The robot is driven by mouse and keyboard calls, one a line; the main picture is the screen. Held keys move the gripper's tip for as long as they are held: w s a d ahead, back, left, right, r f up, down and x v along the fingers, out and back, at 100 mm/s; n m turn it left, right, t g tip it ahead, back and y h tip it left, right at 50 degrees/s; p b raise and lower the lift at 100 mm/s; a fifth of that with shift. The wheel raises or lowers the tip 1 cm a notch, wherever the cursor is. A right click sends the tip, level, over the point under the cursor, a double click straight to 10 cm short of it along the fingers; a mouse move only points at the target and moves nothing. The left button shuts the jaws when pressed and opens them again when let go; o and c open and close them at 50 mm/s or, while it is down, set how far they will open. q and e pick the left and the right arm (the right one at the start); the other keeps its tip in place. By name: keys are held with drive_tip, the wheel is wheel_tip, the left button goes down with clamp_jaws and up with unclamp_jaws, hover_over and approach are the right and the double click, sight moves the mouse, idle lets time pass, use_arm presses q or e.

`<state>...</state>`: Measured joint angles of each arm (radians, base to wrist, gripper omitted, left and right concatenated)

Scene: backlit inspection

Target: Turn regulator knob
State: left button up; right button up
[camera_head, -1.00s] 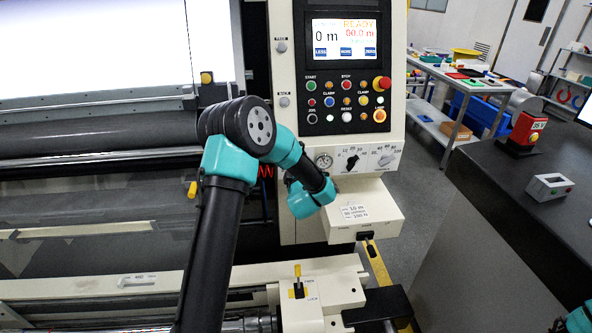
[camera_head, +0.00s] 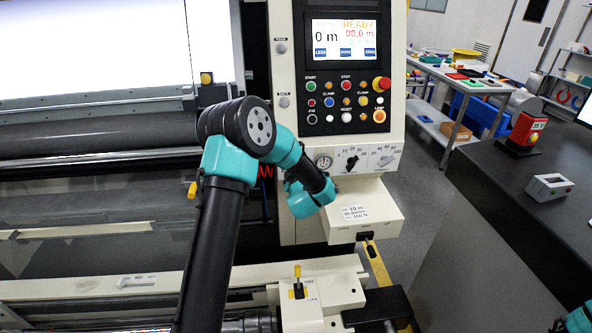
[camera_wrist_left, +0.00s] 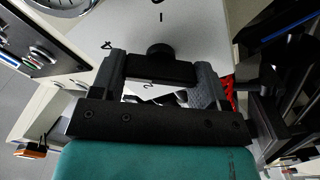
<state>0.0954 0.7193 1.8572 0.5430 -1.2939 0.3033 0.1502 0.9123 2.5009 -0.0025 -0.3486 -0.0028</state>
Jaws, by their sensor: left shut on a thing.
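The regulator knob (camera_wrist_left: 158,50) is black with a wide body and a small round cap, on a pale panel with printed numbers around it, in the left wrist view. My left gripper (camera_wrist_left: 161,68) has one finger on each side of the knob body and is shut on it. My right gripper is out of view.
The control panel (camera_head: 345,85) with its buttons and screen rises above the gripper. A cream box (camera_head: 375,205) juts out beside my wrist.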

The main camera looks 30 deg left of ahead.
use_arm(q)
drive_tip(key=o, duration=0.9)
drive_tip(key=shift+o, duration=0.2)
drive_tip(key=v, duration=1.7)
drive_tip(key=shift+s, duration=0.2)
drive_tip(key=shift+d, duration=0.15)
drive_tip(key=s+d+f+m+g+h, duration=0.2)
drive_tip(key=f+m+h, duration=0.25)
drive_tip(key=f, duration=0.45)
drive_tip(key=s+d+f+m+g+h, duration=0.1)
drive_tip(key=d+f+m+g+h, duration=0.1)
drive_tip(key=f+m+h, duration=0.45)
drive_tip(key=s+d+f+m+g+h, duration=0.2)
drive_tip(key=s+f+g, duration=0.2)
drive_tip(key=s+f, duration=0.2)
drive_tip(key=s+d+f+m+g+h, duration=0.2)
drive_tip(key=s+f+g, duration=0.3)
drive_tip(key=s, duration=0.6)
wheel_tip(320, 180, down, 3)
drive_tip(key=shift+d+r+m, duration=0.2)
drive_tip(key=shift+d+m, duration=0.2)
drive_tip(key=shift+d, duration=0.45)
